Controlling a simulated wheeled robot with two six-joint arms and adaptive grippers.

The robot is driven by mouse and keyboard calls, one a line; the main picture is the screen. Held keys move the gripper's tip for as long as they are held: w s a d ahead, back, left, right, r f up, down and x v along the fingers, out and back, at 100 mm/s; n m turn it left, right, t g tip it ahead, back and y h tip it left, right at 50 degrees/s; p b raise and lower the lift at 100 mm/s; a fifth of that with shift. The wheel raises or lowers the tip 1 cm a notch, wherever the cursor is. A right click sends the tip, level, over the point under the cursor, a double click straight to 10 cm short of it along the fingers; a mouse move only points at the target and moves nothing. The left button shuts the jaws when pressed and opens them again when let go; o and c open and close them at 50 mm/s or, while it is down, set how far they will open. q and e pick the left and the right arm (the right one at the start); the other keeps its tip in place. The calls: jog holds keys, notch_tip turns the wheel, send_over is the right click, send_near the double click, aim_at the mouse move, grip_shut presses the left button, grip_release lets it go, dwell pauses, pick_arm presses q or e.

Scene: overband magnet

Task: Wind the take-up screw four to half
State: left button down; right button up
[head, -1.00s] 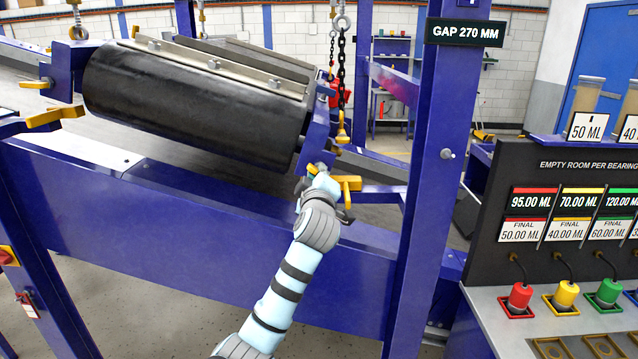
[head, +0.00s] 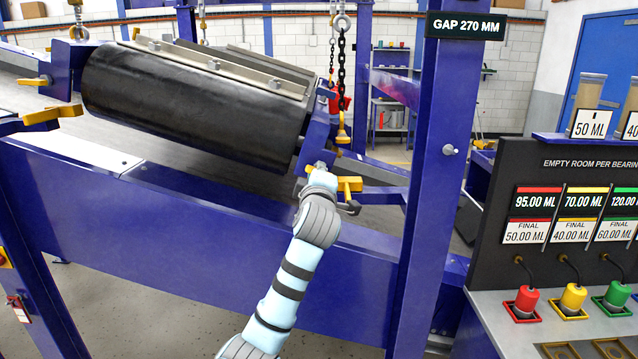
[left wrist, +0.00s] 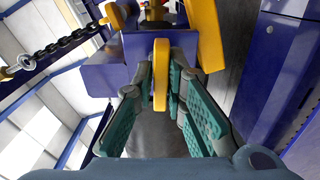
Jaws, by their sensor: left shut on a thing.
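My left gripper (left wrist: 161,92) is shut on a yellow take-up screw handle (left wrist: 161,60), whose flat bar stands between its two green-padded fingers. In the head view the yellow handle (head: 349,185) shows at the near right end of the magnet, beside my left arm; my fingertips are mostly hidden there. The overband magnet with its black roller (head: 185,105) hangs at a tilt above the blue frame. A sign (head: 465,26) reads GAP 270 MM. I cannot tell the screw's number or how far it is wound. My right gripper is not in view.
More yellow handles (head: 52,116) are at the magnet's left end. A chain (head: 341,75) hangs near the held handle. A blue post (head: 430,180) stands right of my arm, before a dark panel (head: 520,170) with coloured plugs (head: 573,298) and volume readings.

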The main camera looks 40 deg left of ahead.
pick_arm(q)
jog(key=shift+f+n+b, duration=0.25)
jog(key=shift+n+b, duration=0.05)
jog(key=shift+n, duration=0.2)
jog(key=shift+f+n+b, duration=0.1)
jog(key=shift+n+b, duration=0.9)
jog(key=shift+b, duration=0.25)
jog(key=c, duration=2.1)
grip_release()
jog(key=o, duration=0.6)
jog(key=shift+c, duration=0.2)
jog(key=shift+r, duration=0.2)
